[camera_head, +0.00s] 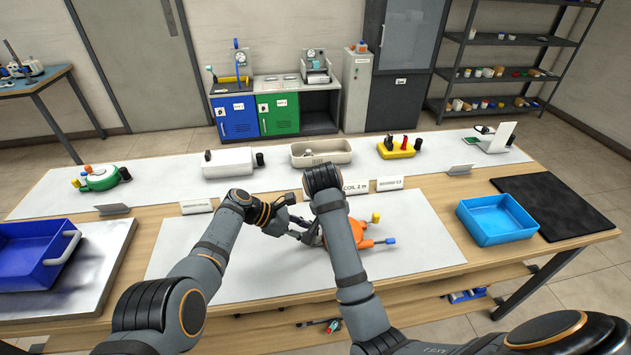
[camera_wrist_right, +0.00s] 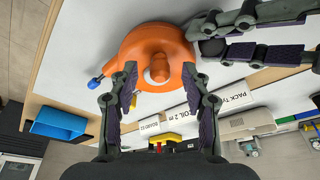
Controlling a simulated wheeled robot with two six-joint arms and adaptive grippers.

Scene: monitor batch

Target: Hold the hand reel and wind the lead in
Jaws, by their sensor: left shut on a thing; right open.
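The orange hand reel (camera_head: 368,232) lies on the white mat in the head view, partly hidden by my right arm. It has a yellow tip and a blue plug end (camera_head: 390,241) on its right.
A bright blue tray (camera_head: 497,222) and a dark mat (camera_head: 555,205) are at the right. A deep blue bin (camera_head: 35,262) stands at the left. A green reel (camera_head: 100,178), a cream tray (camera_head: 322,153) and a yellow holder (camera_head: 398,149) line the back, behind small label signs.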

